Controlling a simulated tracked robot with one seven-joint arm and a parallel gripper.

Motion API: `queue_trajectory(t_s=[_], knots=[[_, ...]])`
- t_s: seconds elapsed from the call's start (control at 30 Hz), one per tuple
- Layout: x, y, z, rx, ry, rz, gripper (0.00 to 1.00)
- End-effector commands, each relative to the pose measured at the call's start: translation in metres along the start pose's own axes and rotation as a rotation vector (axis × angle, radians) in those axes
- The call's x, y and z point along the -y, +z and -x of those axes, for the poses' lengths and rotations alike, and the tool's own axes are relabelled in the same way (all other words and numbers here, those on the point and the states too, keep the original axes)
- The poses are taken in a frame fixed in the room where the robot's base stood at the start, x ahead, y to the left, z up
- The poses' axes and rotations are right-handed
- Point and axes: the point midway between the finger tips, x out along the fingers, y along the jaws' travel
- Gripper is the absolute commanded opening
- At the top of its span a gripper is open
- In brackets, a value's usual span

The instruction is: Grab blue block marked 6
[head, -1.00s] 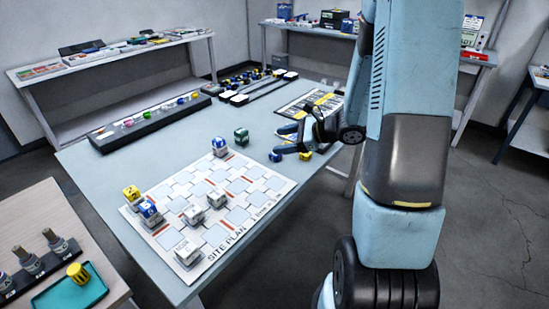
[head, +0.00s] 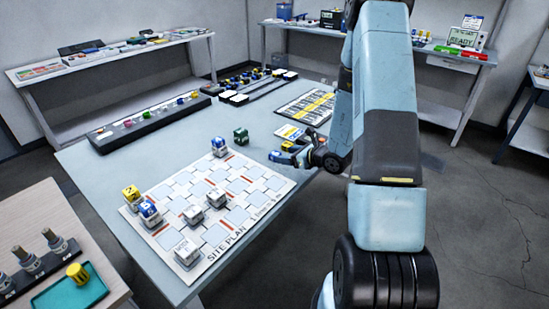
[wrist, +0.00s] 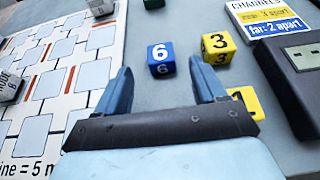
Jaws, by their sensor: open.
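The blue block marked 6 (wrist: 160,60) sits on the grey table in the wrist view, just beyond my fingertips and between their lines. My gripper (wrist: 165,78) is open and empty, its two blue fingers reaching toward the block. A yellow block marked 3 (wrist: 219,46) stands close to its right. Another yellow block (wrist: 246,102) is partly hidden beside my right finger. In the head view my gripper (head: 284,155) is low at the table's right side and largely hides these blocks.
The site plan board (head: 175,177) with several blocks lies left of my gripper. A dark green block (head: 241,136) stands behind it. A channels card (wrist: 272,22) and a dark device (wrist: 298,75) lie to the right in the wrist view.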

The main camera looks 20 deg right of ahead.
Motion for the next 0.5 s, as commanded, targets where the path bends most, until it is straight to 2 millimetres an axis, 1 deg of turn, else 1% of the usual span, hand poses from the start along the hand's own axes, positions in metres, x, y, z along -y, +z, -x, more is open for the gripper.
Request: queue_trajectory(t_s=[0.03, 0.1, 0.37, 0.5], knots=[[-0.001, 0.0, -0.008, 0.0, 0.003, 0.001, 0.7], [-0.001, 0.0, -0.014, 0.0, 0.002, 0.0, 0.7], [-0.001, 0.001, -0.026, 0.001, 0.002, 0.001, 0.7], [-0.001, 0.001, -0.041, 0.0, 0.003, 0.0, 0.7]])
